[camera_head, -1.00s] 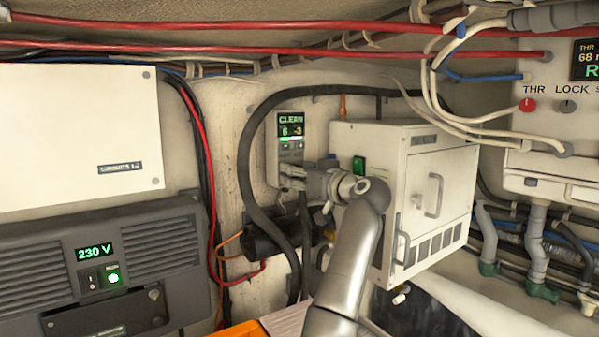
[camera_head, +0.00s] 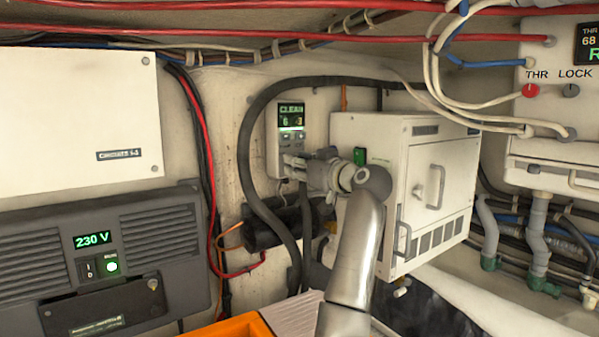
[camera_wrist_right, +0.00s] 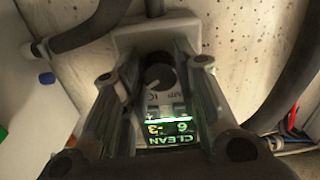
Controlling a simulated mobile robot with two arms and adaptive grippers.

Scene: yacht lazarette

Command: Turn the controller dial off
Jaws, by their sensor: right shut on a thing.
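The controller (camera_head: 291,118) is a small pale box on the back wall with a lit green display reading CLEAN and figures below it. Its round dark dial (camera_wrist_right: 158,75) shows in the right wrist view, in the lower part of the controller face; in the head view my gripper covers it. My right gripper (camera_head: 289,163) reaches the controller from the right, below the display. In the wrist view its two fingers (camera_wrist_right: 157,66) stand on either side of the dial and are shut on it. My left gripper is not in view.
A white cabinet (camera_head: 372,150) with handles stands right beside my right wrist. A black hose (camera_head: 246,150) loops left of the controller. A grey 230 V unit (camera_head: 150,235) is at left. An orange box (camera_head: 235,328) is below.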

